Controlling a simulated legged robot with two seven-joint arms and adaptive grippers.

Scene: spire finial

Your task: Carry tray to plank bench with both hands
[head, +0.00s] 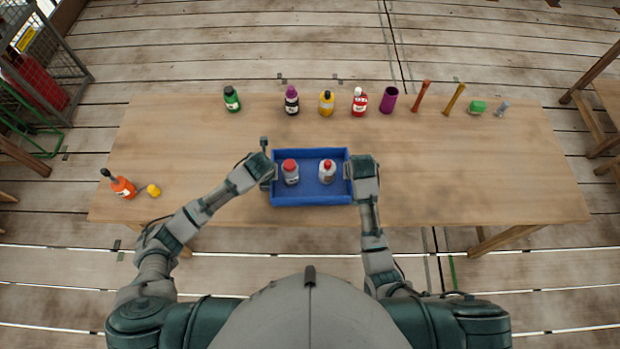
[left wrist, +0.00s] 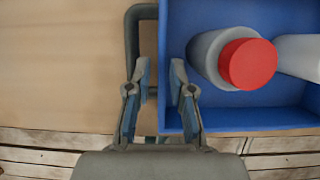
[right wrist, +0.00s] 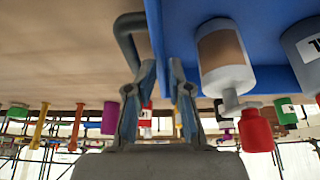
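The blue tray (head: 310,200) rests on the wooden table near its front edge. It holds two pale bottles with red caps, a left one (head: 291,175) and a right one (head: 327,175); both stand upright. My left gripper (left wrist: 160,85) is at the tray's left side, fingers apart, beside the wall and over the dark handle (left wrist: 132,45). My right gripper (right wrist: 155,85) is at the right side, fingers apart near the other dark handle (right wrist: 126,42). Neither gripper visibly clamps a handle. Wooden, bench-like furniture (head: 590,120) shows partly at the right edge.
The table (head: 450,175) is clear right of the tray. Several bottles, a purple cup (head: 389,99) and small items line its back edge. An orange bottle (head: 122,187) and yellow piece (head: 153,190) lie at left. A wire cage (head: 50,60) stands far left.

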